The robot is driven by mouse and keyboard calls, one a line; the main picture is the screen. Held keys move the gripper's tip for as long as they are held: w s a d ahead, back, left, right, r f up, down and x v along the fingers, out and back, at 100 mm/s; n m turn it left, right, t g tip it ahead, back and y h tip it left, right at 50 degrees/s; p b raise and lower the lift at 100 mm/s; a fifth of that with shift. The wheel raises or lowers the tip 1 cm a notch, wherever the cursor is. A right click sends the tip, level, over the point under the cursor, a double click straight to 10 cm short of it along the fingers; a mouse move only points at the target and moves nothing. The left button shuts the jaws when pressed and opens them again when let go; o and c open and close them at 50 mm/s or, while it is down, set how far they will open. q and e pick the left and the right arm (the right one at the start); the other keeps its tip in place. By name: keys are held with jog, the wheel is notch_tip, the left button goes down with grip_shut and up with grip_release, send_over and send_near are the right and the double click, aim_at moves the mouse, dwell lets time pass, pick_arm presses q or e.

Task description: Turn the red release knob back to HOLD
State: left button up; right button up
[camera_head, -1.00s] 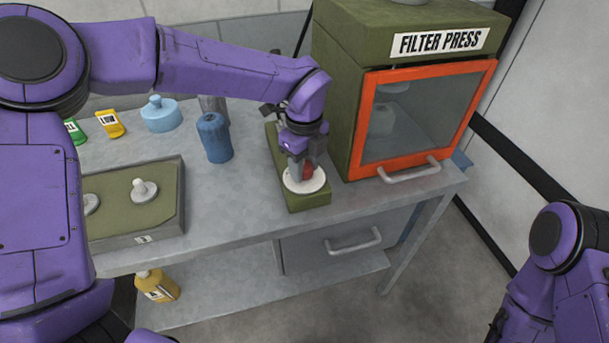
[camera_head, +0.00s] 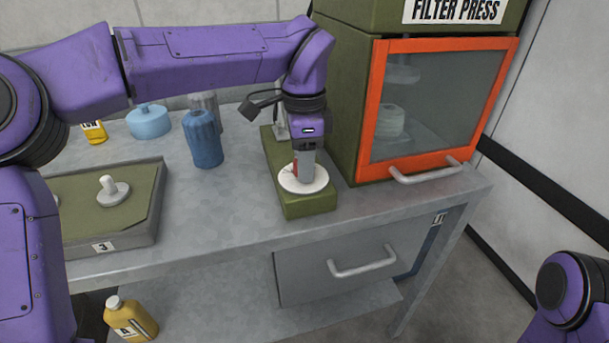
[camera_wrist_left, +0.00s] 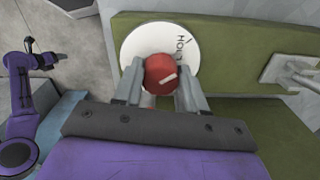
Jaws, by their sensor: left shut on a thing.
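The red release knob (camera_wrist_left: 160,73) stands on a round white dial (camera_wrist_left: 146,42), with HOLD printed on it and a short line beside the word. A short white mark shows on the knob's top and lies off to one side of the HOLD print. My left gripper (camera_wrist_left: 153,84) is shut on the knob, one finger on each side. In the head view my left gripper (camera_head: 305,173) points down at the dial (camera_head: 315,184) and hides most of the knob. My right gripper is not clear; a small dark arm end (camera_wrist_left: 55,59) shows in the left wrist view.
The dial sits on a green base (camera_head: 309,205) near the bench's front edge, left of the filter press (camera_head: 345,100) with its orange-framed door. A blue bottle (camera_head: 204,140) stands left of the base. A drawer (camera_head: 335,268) hangs below.

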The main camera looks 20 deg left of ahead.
pick_arm(q)
jog(key=shift+f+n+b, duration=0.3)
jog(key=shift+n+b, duration=0.5)
jog(key=shift+b, duration=0.2)
pick_arm(e)
jog(key=shift+f, duration=1.4)
pick_arm(q)
jog(key=shift+r, duration=0.1)
jog(key=o, duration=1.1)
jog(key=shift+c, duration=0.2)
jog(key=shift+r, duration=0.1)
notch_tip(320, 180, up, 10)
jog(key=shift+r+p, duration=0.15)
jog(key=shift+p, duration=0.9)
jog(key=shift+r, duration=0.1)
pick_arm(e)
notch_tip(320, 180, up, 2)
jog(key=shift+r, duration=0.1)
